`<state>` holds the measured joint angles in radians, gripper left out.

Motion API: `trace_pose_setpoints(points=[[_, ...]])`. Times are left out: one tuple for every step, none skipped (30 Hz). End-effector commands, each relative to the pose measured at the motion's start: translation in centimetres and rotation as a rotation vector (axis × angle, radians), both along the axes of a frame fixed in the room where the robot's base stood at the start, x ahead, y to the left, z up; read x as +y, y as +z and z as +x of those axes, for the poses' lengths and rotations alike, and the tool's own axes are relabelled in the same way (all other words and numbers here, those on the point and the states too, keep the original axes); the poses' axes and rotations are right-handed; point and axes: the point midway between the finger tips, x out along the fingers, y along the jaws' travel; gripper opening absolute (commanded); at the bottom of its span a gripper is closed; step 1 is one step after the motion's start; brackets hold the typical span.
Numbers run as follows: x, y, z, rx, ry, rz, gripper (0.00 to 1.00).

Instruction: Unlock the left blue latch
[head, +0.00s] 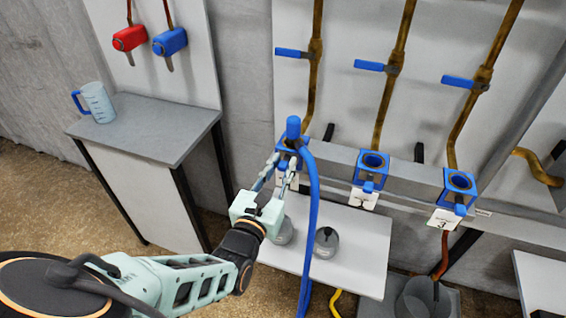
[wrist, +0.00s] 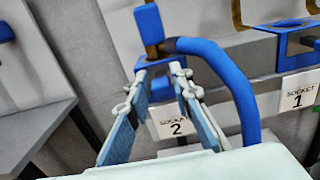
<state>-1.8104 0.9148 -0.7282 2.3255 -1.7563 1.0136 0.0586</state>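The left blue socket (head: 283,143) is on the grey rail, with the blue hose (head: 313,200) plugged into its top. In the wrist view this socket (wrist: 150,64) is above a "SOCKET 2" card (wrist: 176,128). My gripper (head: 284,160) is right in front of it, and its fingertips (wrist: 159,72) reach the socket's front. The fingers are apart, one on each side of the front. The left socket's latch is mostly hidden by the fingers, and I cannot tell whether they touch it. The middle socket (head: 371,165) and right socket (head: 459,184) show small blue latches at their fronts.
The blue hose arches close to the right finger. Blue-handled valves (head: 292,53) are on pipes above. A white shelf (head: 350,262) with dark grey round parts (head: 327,242) is below. A side table (head: 150,125) with a jug (head: 97,102) stands left.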

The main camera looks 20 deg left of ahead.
Motion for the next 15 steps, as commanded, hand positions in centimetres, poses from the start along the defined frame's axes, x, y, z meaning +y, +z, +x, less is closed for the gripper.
trace_pose_setpoints(points=[[0.00,0.03,0.02,-0.001,0.000,0.000,0.28],[-0.01,0.04,0.04,-0.001,0.000,0.000,0.31],[-0.01,0.05,0.05,-0.001,-0.001,0.000,0.33],[-0.01,0.06,0.06,-0.001,-0.001,0.000,0.33],[-0.02,0.07,0.07,-0.002,-0.001,0.000,0.33],[-0.03,0.08,0.08,-0.002,-0.001,0.000,0.33],[-0.03,0.08,0.08,-0.002,-0.001,0.000,0.33],[-0.03,0.09,0.09,-0.002,-0.001,0.000,0.33],[-0.03,0.09,0.10,-0.002,-0.001,0.000,0.33],[-0.03,0.11,0.10,-0.002,-0.001,0.001,0.33],[-0.03,0.14,0.10,-0.002,-0.001,0.001,0.33],[-0.03,0.23,0.11,-0.002,-0.001,0.001,0.33],[-0.02,0.33,0.11,-0.002,-0.001,0.001,0.33],[-0.02,0.48,0.11,-0.002,-0.001,0.002,0.33],[0.00,0.75,0.11,-0.002,-0.001,0.004,0.33]])
